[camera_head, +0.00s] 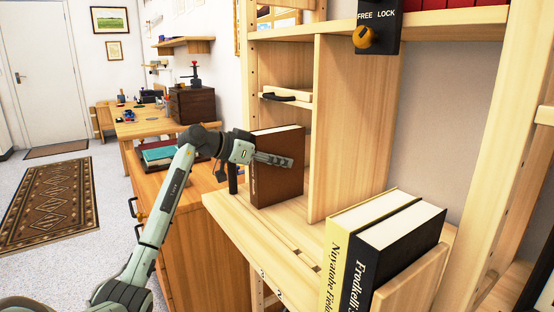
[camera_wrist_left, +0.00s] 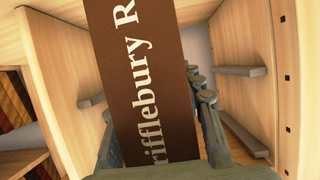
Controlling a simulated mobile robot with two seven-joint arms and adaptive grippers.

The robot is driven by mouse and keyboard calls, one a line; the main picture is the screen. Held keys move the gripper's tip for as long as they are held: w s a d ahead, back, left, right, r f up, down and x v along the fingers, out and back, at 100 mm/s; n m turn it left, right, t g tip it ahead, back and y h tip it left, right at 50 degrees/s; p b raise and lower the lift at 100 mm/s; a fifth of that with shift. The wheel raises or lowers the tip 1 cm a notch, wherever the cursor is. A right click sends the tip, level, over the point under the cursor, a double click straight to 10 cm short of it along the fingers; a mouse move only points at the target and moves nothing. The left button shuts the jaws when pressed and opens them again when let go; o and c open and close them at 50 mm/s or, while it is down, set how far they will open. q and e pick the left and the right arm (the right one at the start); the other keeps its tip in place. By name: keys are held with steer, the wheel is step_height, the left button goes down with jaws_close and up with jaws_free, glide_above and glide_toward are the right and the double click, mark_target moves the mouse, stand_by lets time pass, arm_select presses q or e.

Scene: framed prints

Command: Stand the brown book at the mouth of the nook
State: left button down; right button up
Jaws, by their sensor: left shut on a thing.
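The brown book (camera_head: 280,178) stands upright, or nearly so, at the front of the nook (camera_head: 312,202), left of the pale wooden divider. My left gripper (camera_head: 272,159) is shut on the book, with one finger across its brown cover. In the left wrist view the book's spine (camera_wrist_left: 148,75) shows white lettering and runs between the two fingers (camera_wrist_left: 160,135), tilted in the picture. The nook's side walls and small side ledges show beyond it. I cannot tell whether the book's lower edge touches the shelf board. My right gripper is not in view.
A yellow book (camera_head: 343,235) and a black book (camera_head: 385,250) stand at the right against a wooden bookend (camera_head: 412,285). A lock box with a knob (camera_head: 372,38) hangs higher up. A wooden cabinet (camera_head: 195,240) stands left.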

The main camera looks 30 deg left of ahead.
arm_select(q)
steer(key=shift+r, duration=0.15)
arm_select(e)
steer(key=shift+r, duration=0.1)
arm_select(q)
steer(key=c, duration=1.3)
jaws_free()
steer(key=shift+f, duration=0.2)
steer(key=shift+o, duration=1.6)
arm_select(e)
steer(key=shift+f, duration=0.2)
arm_select(q)
steer(key=shift+r, duration=0.1)
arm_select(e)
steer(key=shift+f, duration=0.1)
arm_select(q)
steer(key=v, duration=1.2)
steer(key=shift+b, duration=0.45)
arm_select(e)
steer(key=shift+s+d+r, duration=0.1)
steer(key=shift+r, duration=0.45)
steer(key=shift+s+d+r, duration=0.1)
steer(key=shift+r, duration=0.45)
